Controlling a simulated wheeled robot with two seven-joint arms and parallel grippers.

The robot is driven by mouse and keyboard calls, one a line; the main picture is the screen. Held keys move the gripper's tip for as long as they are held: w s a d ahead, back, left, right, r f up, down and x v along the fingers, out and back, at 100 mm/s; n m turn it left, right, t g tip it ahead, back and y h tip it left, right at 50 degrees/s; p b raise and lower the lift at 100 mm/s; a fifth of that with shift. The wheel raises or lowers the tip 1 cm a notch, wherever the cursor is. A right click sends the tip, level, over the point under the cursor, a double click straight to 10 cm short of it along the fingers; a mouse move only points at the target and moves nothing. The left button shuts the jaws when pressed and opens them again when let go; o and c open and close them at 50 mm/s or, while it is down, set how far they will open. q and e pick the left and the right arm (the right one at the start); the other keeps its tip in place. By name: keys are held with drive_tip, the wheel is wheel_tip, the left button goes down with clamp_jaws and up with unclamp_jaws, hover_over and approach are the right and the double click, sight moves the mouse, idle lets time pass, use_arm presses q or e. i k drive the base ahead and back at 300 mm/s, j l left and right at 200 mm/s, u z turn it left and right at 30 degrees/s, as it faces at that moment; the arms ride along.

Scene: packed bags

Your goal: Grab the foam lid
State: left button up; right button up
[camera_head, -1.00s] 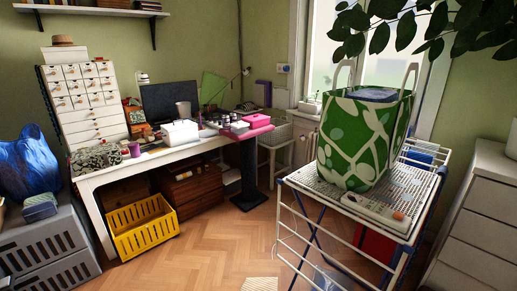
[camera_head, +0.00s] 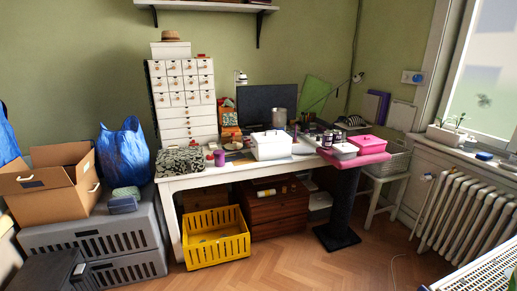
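No piece is clearly recognisable as a foam lid at this distance. A white box (camera_head: 271,148) with a white top stands on the white desk (camera_head: 228,172), left of several small jars. Neither of my grippers is in view.
A yellow crate (camera_head: 215,241) stands on the floor before the desk. Grey crates (camera_head: 85,241) at left bear an open cardboard box (camera_head: 52,184) and a blue bag (camera_head: 124,155). A radiator (camera_head: 459,212) is at right. The middle floor is clear.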

sight(267, 137)
drive_tip(key=i+z, duration=0.25)
drive_tip(key=i, duration=0.65)
drive_tip(key=i+j+z, duration=0.2)
drive_tip(key=i, duration=0.65)
drive_tip(key=l, duration=0.1)
